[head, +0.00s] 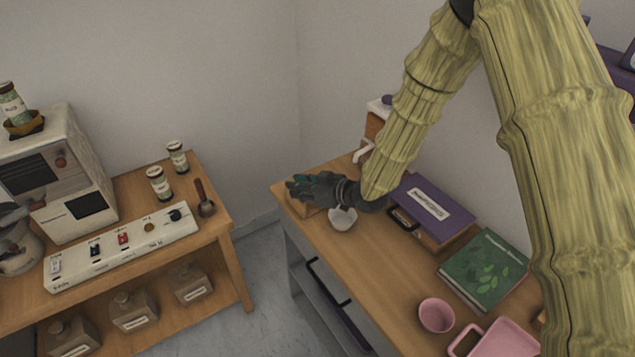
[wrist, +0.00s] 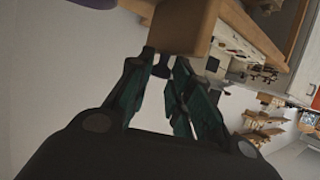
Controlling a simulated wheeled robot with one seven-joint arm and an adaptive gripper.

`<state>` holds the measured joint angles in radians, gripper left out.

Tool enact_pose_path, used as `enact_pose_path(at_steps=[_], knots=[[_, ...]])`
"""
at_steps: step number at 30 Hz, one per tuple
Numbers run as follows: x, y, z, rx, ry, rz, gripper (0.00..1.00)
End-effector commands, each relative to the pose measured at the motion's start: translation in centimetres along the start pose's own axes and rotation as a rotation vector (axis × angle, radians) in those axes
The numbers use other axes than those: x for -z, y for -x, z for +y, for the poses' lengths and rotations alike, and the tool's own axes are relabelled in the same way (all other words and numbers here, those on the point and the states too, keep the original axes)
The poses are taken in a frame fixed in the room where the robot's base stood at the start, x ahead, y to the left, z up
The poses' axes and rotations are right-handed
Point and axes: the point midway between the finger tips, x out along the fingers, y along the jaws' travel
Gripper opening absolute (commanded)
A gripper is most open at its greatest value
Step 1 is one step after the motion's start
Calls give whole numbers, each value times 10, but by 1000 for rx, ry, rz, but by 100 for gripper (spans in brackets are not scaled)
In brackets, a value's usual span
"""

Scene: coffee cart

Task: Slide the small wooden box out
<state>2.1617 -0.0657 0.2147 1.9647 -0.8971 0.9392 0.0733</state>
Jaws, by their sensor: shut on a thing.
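The head view does not show the contact clearly.
A white bowl (head: 343,219) stands close beside my gripper. A purple-topped box (head: 426,200), a green book (head: 484,270), a pink cup (head: 436,315) and a pink tray (head: 508,341) occupy the table (head: 375,262). A floor gap separates the left bench (head: 218,222).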

Motion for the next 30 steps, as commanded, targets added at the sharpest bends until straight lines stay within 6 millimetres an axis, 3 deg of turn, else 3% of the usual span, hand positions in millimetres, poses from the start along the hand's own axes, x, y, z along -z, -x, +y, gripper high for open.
enact_pose_path(at_steps=[10, 11, 14, 24, 30], knots=[[3, -2, -7, 4, 1, 3, 0], [3, -2, -7, 4, 1, 3, 22], [3, -2, -7, 4, 1, 3, 40], [2, 0, -4, -1, 0, 1, 40], [2, 18, -4, -1, 0, 1, 40]])
